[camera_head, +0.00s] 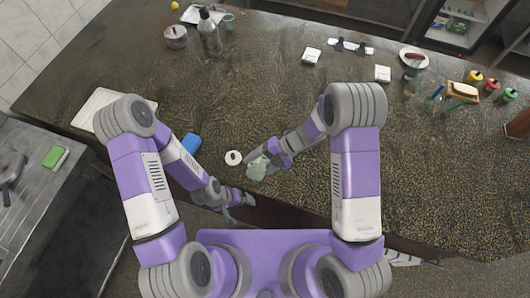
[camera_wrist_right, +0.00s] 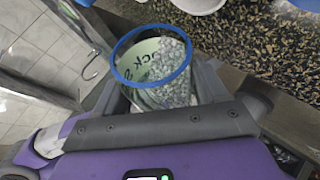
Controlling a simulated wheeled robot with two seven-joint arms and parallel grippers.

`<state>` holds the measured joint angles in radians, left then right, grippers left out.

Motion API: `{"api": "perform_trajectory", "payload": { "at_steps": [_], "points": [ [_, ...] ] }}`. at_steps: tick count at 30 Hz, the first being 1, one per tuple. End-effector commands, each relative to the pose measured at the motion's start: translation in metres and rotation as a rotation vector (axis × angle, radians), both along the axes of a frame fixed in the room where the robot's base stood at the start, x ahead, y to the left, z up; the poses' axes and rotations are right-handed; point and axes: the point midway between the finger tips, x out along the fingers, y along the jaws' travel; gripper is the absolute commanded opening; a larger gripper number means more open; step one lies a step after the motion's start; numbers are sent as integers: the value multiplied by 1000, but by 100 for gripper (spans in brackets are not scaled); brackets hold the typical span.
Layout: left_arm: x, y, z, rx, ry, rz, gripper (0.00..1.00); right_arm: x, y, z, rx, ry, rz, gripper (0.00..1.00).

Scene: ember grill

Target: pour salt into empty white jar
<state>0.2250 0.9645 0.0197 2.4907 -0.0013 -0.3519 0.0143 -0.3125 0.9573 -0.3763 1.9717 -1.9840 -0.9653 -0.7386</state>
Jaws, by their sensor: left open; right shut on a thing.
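My right gripper (camera_head: 266,160) is shut on a pale green salt container (camera_head: 257,170). In the right wrist view, the salt container (camera_wrist_right: 138,75) has a blue rim, part of a dark label and grey-white grains inside. It sits between the fingers of the right gripper (camera_wrist_right: 165,95). A small white jar (camera_head: 233,158) with a dark opening stands on the counter just left of the container in the head view. A white rounded thing, likely this jar (camera_wrist_right: 198,4), is cut off at the top of the wrist view. My left gripper (camera_head: 242,200) is open and empty, below the jar near the counter's front edge.
The dark speckled counter (camera_head: 200,100) has free room behind the jar. A white board (camera_head: 97,108) is far left. A metal bottle (camera_head: 209,35) stands at the back; sauce jars (camera_head: 491,85) and a plate (camera_head: 414,57) are right.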

Motion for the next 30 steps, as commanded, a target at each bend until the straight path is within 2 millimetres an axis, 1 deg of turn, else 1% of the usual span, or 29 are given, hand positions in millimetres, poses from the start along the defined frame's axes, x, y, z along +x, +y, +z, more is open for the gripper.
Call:
{"api": "perform_trajectory", "payload": {
  "at_steps": [30],
  "points": [
    [0, 0, 13, 0, 0, 0, 97, 4, -1, 7, 36, 107, 1, 33]
  ]
}}
